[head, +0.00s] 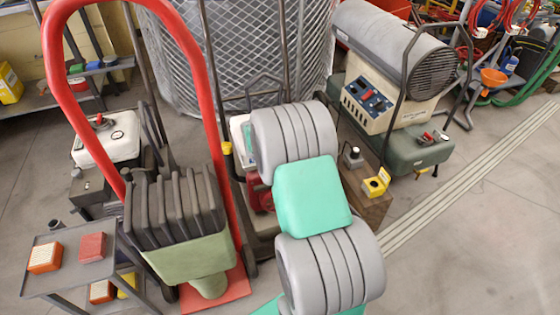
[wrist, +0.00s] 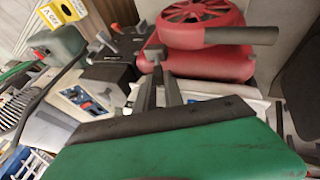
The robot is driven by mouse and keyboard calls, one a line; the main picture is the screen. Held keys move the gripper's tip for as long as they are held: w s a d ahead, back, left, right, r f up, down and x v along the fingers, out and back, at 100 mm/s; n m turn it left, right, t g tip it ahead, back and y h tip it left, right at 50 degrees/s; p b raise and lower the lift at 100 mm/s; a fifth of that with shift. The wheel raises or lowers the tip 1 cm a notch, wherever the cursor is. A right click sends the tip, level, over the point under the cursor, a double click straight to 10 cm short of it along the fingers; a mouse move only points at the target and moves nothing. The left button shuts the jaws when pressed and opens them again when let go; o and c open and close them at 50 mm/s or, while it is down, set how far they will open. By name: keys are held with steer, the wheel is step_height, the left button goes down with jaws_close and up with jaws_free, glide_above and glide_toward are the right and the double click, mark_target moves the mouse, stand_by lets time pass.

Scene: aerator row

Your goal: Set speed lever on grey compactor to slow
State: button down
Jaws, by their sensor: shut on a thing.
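The compactor with a red engine (head: 263,192) stands behind my grey and teal arm in the head view, mostly hidden by it. In the wrist view its red round starter cover (wrist: 205,12) and red housing (wrist: 208,64) are close, at upper right. My gripper (wrist: 159,80) reaches up to the left end of that housing. Its two dark fingers are close together, shut on a small part there, apparently the speed lever. The lever is mostly hidden between the fingers, so its setting cannot be read. My gripper is hidden behind the arm in the head view.
A machine with a red loop handle (head: 57,65) and dark fins stands close on the left. A grey heater (head: 385,60) stands at back right. A yellow block (head: 376,185) rests on a wooden box right of my arm. The floor at right is clear.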

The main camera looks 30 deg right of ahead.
steer(key=c, duration=1.4)
jaws_free()
steer(key=shift+c, duration=0.2)
steer(key=p+v, duration=0.2)
steer(key=v, duration=0.5)
steer(key=shift+s+a+r, duration=0.2)
steer(key=shift+a+r, duration=0.05)
steer(key=shift+a, duration=0.05)
